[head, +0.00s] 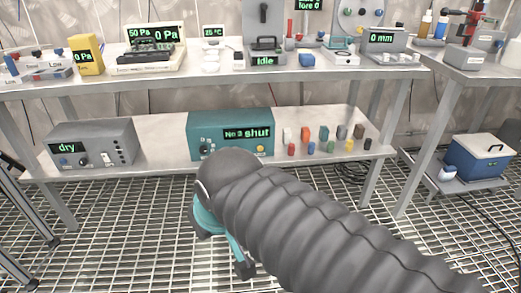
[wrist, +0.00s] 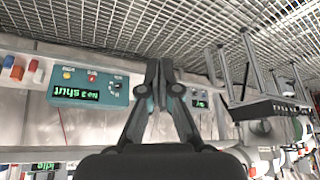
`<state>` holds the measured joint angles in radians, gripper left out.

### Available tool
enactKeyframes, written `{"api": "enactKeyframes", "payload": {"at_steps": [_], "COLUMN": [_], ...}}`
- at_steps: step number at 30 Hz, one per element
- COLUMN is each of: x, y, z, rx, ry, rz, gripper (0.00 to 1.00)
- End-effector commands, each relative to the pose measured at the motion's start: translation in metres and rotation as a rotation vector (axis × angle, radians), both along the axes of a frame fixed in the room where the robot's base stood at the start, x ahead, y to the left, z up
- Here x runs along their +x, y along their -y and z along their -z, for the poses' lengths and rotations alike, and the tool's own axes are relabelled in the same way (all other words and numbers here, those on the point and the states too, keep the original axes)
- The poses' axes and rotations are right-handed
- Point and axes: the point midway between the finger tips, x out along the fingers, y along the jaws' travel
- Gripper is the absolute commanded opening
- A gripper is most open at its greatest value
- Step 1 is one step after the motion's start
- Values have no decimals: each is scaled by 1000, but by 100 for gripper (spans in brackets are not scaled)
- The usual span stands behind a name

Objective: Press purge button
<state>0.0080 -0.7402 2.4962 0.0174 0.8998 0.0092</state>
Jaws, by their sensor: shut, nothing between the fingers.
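A teal box (head: 200,122) with a green display reading "No 3 shut" stands on the lower shelf; it also shows upside down in the wrist view (wrist: 60,88). Its face carries a yellow button (wrist: 67,74), a red button (wrist: 91,77) and a dark knob (wrist: 117,86). The labels are too small to read, so I cannot tell which is the purge button. My gripper (wrist: 160,66) is shut and empty, its fingertips right of the box in the wrist view. In the head view my gripper (head: 243,270) is low in front of the shelf, partly hidden by my arm.
A grey box (head: 120,135) reading "dry" stands left on the lower shelf (head: 160,160). Several small coloured blocks and bottles (head: 325,134) stand right of the teal box. The upper bench (head: 220,78) overhangs with instruments. A blue cooler (head: 480,158) is at right. Grated floor lies in front.

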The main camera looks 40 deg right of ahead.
Motion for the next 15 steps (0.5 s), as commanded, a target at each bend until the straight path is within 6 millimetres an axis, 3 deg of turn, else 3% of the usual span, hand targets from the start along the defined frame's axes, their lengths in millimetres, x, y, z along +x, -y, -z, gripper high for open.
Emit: {"api": "enactKeyframes", "payload": {"at_steps": [5, 11, 15], "x": [22, 77, 122], "y": [-2, 2, 23], "z": [15, 39, 56], "rx": [173, 542, 813], "ry": [-65, -168, -226], "rz": [180, 580, 890], "gripper": [0, 0, 0]}}
